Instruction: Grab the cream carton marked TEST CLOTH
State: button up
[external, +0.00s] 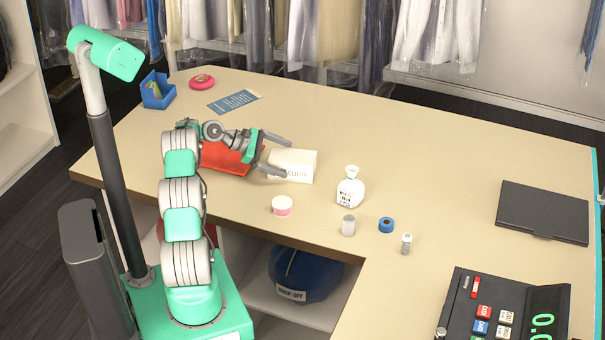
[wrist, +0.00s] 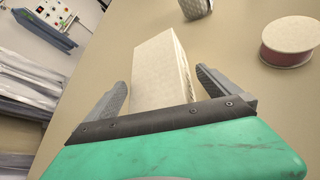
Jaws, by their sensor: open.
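The cream carton (external: 293,165) lies on the counter, with dark lettering on its near side that is partly hidden and too small to read fully. My gripper (external: 281,157) is open, its two fingers pointing right at the carton's left end. In the wrist view the carton (wrist: 158,70) stretches away between the open fingers of my gripper (wrist: 165,88). Its near end reaches down to the dark edge of my gripper. A gap shows between the carton and each finger.
A pink-and-white round tub (external: 282,206), a white bottle (external: 350,187), a grey cylinder (external: 348,226) and a blue roll (external: 386,225) stand nearby. A blue bin (external: 157,91) is at the back left. The counter right of the bottle is clear up to the black folder (external: 543,211).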

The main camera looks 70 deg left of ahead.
jog(key=x, duration=0.2)
jog(key=shift+w+f, duration=0.1)
jog(key=shift+w, duration=0.2)
jog(key=shift+s, duration=0.1)
jog(key=c, duration=1.4)
